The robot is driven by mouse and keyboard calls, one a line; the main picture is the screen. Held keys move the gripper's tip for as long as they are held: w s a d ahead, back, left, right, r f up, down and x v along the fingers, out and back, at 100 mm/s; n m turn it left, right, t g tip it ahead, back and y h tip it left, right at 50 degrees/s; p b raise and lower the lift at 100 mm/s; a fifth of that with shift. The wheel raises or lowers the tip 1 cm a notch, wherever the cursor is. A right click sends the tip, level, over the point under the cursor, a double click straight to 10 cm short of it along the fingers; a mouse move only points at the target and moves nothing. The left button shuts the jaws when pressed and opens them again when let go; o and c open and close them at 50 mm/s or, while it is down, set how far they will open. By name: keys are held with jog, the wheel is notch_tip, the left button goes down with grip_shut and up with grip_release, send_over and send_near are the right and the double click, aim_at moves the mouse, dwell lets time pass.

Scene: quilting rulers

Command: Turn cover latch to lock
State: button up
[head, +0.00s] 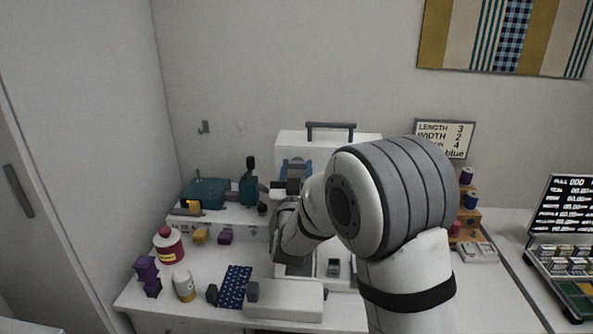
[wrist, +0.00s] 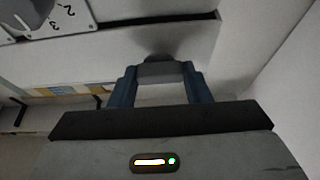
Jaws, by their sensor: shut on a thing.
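My gripper (head: 297,164) is in front of the white machine (head: 330,146) with a dark top handle, its blue fingers pointing at the machine's face. In the wrist view, the two blue fingers of my gripper (wrist: 160,76) are shut on a small grey piece, which looks like the cover latch (wrist: 160,70). A dark rounded shape or shadow shows just beyond it on the pale surface. How far the latch is turned cannot be told. In the head view my arm hides the latch and much of the machine.
A numbered dial plate (wrist: 60,18) is at the wrist view's upper left. On the table are a pink thread spool (head: 168,245), a teal device (head: 206,192), a yellow-white bottle (head: 184,285), purple blocks (head: 147,268) and dotted navy fabric (head: 236,284). A display case (head: 565,210) stands at right.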

jog(key=shift+f+n+b, duration=0.1)
jog(key=shift+n+b, duration=0.2)
jog(key=shift+b, duration=0.05)
jog(key=n+y+b, duration=0.1)
jog(key=n, duration=0.1)
jog(key=n+y+b, duration=0.1)
jog(key=n+b, duration=0.1)
jog(key=shift+d+f+y, duration=0.1)
jog(key=shift+d+y, duration=0.05)
jog(key=shift+y, duration=0.25)
jog(key=n+g+y+b, duration=0.1)
jog(key=n+b, duration=0.1)
jog(key=n, duration=0.1)
jog(key=n+y+b, duration=0.2)
jog(key=n, duration=0.2)
jog(key=shift+n+g+b, duration=0.3)
jog(key=shift+g, duration=0.1)
jog(key=n+b, duration=0.1)
jog(key=n+g+y, duration=0.1)
jog(key=n, duration=0.1)
jog(key=n+b, duration=0.1)
jog(key=n, duration=0.1)
jog(key=shift+d+r+g+b, duration=0.1)
jog(key=shift+r+g+b, duration=0.2)
jog(key=shift+g, duration=0.1)
jog(key=n+g+b, duration=0.2)
jog(key=n, duration=0.3)
jog(key=shift+r, duration=0.1)
jog(key=o, duration=1)
